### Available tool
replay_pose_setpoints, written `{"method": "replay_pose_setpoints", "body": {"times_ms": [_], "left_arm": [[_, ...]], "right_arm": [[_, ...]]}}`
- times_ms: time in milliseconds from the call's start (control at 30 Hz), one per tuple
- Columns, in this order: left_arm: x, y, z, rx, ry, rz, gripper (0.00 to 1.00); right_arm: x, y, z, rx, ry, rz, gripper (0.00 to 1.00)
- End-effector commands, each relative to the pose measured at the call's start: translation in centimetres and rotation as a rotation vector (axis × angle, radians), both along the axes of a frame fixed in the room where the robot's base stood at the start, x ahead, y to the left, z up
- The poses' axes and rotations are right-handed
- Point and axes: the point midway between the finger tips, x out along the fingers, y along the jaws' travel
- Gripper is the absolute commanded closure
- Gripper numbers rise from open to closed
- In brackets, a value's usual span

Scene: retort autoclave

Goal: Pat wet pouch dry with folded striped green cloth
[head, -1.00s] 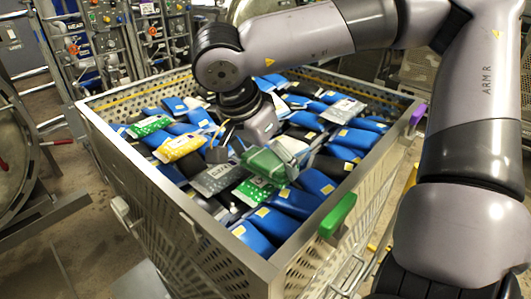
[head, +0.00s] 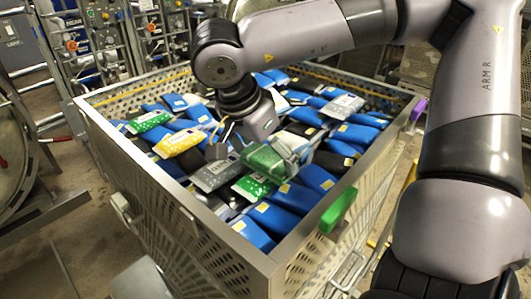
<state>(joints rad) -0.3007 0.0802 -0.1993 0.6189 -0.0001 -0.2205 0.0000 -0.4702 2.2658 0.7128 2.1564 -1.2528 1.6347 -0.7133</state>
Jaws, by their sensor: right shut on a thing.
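My right gripper (head: 246,146) hangs over the middle of the pouches in the metal basket. It is shut on a folded green striped cloth (head: 264,160), which shows just below and to the right of the fingers. The cloth is right above or on the pouches; I cannot tell whether it touches one. A grey pouch (head: 212,175) lies just left of the cloth, and a green pouch (head: 253,187) just below it in the picture. I cannot tell which pouch is wet. My left gripper is not in view.
The perforated metal basket (head: 190,228) is full of blue, green, yellow, grey and black pouches. A green handle (head: 338,210) and a purple one (head: 418,111) sit on its right rim. Panels with valves (head: 108,45) stand behind at left.

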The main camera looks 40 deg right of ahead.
Motion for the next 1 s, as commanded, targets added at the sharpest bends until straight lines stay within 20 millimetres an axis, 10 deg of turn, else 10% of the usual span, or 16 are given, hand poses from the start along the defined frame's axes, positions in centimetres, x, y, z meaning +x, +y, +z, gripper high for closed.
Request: {"method": "replay_pose_setpoints", "body": {"times_ms": [1000], "left_arm": [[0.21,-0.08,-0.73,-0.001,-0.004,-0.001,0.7]], "right_arm": [[-0.01,0.0,-0.67,0.0,0.001,0.0,0.31]]}}
